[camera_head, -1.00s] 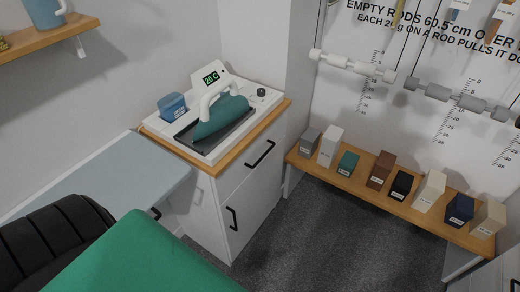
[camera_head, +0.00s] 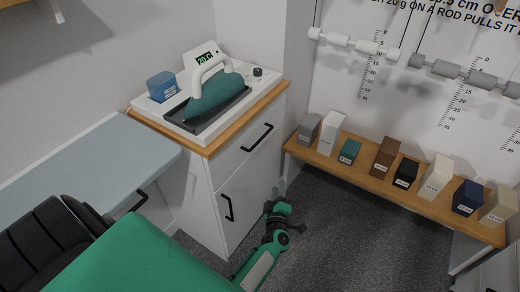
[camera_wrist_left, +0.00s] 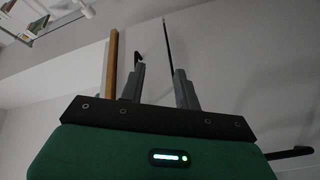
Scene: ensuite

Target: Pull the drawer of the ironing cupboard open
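The ironing cupboard (camera_head: 232,190) is white with a wooden-edged top. Its upper drawer front (camera_head: 237,150) looks closed and carries a black bar handle (camera_head: 257,138). A door below has its own black handle (camera_head: 228,207). My left gripper (camera_head: 281,190) is to the right of the cupboard, below the drawer handle in the picture, apart from it. In the left wrist view, its two grey fingers (camera_wrist_left: 160,85) are spread with nothing between them. The drawer handle (camera_wrist_left: 138,60) shows beyond the left-hand finger, partly hidden. My right gripper is not in view.
An iron (camera_head: 214,90) and a blue container (camera_head: 162,86) stand on the cupboard top. A low wooden bench (camera_head: 375,184) with several blocks runs along the right. Grey carpet (camera_head: 335,235) is clear. A pale blue surface (camera_head: 95,170) lies left.

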